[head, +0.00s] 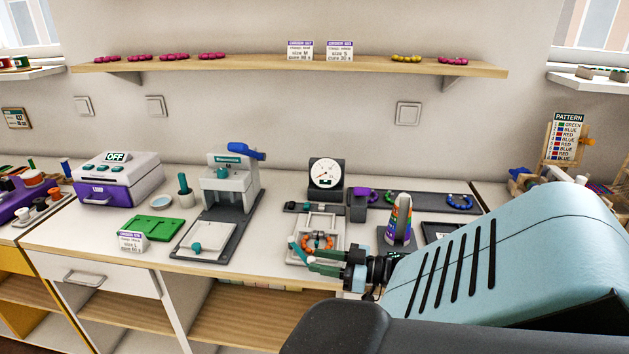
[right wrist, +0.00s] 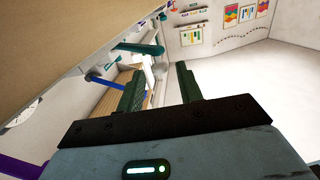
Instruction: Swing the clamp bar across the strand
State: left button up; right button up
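The strand, a ring of orange beads (head: 318,241), lies on a pale tester plate (head: 328,222) in front of a dial gauge (head: 326,174). A teal rod (head: 297,248), seemingly the clamp bar's handle, stands at the plate's near left edge. A teal rod (right wrist: 138,48) also shows beyond my fingertips in the right wrist view. My right gripper (head: 313,261) is at the plate's front edge, close to the rod. Its two fingers (right wrist: 160,84) are apart, with nothing seen held between them. The rest of the bar is hard to make out. My left gripper is out of view.
A dark board with bead rings (head: 425,201) lies behind the cone.

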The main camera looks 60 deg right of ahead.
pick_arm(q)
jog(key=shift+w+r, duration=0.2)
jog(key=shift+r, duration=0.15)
pick_arm(e)
jog(key=v, duration=0.5)
